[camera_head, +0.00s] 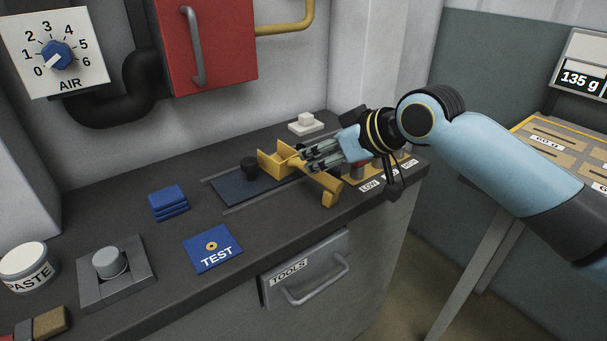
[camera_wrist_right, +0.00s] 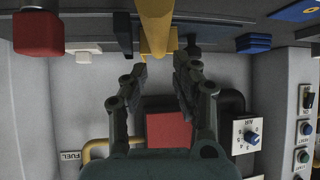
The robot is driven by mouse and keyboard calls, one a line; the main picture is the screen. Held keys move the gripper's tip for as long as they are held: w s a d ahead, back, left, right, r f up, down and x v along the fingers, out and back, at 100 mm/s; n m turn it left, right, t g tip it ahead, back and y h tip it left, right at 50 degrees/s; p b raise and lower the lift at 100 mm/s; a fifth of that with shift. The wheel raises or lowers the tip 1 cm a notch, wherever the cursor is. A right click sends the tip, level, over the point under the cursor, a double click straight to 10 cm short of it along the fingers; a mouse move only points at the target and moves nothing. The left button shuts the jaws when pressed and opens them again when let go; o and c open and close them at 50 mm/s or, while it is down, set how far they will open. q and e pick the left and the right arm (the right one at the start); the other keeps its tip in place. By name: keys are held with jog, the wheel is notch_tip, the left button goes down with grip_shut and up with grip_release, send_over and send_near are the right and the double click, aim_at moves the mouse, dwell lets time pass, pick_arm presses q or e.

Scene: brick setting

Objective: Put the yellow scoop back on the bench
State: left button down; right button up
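In the right wrist view, yellow (camera_wrist_right: 157,38) shows at and beyond the tips of my right gripper (camera_wrist_right: 161,60). The fingers stand apart there; whether they touch the yellow is unclear. Whether the scoop rests on the bench or hangs just above it is also unclear. My left gripper is out of view.
A small white block (camera_head: 306,123) stands behind. Blue pads (camera_head: 169,203), a TEST card (camera_head: 213,248), a grey button block (camera_head: 117,273) and a paste jar (camera_head: 25,264) occupy the left. A red cabinet (camera_head: 207,45) hangs above.

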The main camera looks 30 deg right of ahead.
aim_at(305, 161)
jog(key=x, duration=0.5)
jog(key=shift+w+f, duration=0.1)
jog(key=shift+f, duration=0.1)
jog(key=shift+c, duration=0.3)
grip_shut()
